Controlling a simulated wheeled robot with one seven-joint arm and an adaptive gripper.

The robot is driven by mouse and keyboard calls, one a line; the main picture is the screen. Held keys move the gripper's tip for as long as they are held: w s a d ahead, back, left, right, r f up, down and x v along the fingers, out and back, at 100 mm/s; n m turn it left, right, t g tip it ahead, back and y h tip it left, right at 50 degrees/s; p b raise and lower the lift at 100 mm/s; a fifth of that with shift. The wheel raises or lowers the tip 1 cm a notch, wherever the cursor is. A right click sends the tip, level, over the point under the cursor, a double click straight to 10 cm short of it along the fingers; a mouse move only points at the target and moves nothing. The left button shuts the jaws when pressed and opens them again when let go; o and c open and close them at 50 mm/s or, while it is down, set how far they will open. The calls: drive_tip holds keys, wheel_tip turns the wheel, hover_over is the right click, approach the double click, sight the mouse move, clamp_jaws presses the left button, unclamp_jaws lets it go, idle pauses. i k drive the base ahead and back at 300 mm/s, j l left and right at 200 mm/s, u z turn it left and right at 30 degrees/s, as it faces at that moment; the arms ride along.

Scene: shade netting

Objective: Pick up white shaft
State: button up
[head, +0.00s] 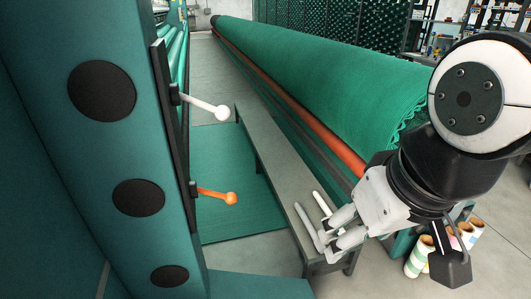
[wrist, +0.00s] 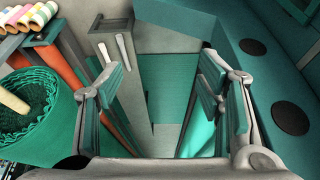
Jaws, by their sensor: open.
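A thin white shaft (head: 321,203) lies on the near end of the long, narrow grey bench (head: 262,146). A grey shaft (head: 308,228) lies beside it, a little to the left. In the wrist view the white shaft (wrist: 103,50) and the grey shaft (wrist: 122,50) lie on the bench end, left of the jaw opening and close to the left finger. My gripper (head: 332,232) is open and empty over the near end of the bench, and hides part of the shafts in the head view. The wrist view shows its spread fingers (wrist: 163,75) with nothing between them.
A teal machine frame (head: 110,130) stands at left, with a white lever (head: 205,107) and an orange lever (head: 215,195). A large green netting roll (head: 320,75) and an orange bar (head: 305,125) run along the right. Several coloured spools (head: 420,256) sit at lower right.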

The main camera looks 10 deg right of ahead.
sight(326, 210)
drive_tip(key=i+l, duration=0.15)
drive_tip(key=l, duration=0.2)
drive_tip(key=i+l, duration=0.15)
drive_tip(key=l, duration=0.2)
drive_tip(key=i+l, duration=0.15)
drive_tip(key=l, duration=0.2)
drive_tip(key=i+l, duration=0.1)
drive_tip(key=l, duration=0.25)
drive_tip(key=i+l, duration=0.15)
drive_tip(key=l, duration=0.2)
drive_tip(key=i+l, duration=0.15)
drive_tip(key=l, duration=0.2)
drive_tip(key=i+l, duration=0.15)
drive_tip(key=l, duration=0.2)
drive_tip(key=u, duration=0.05)
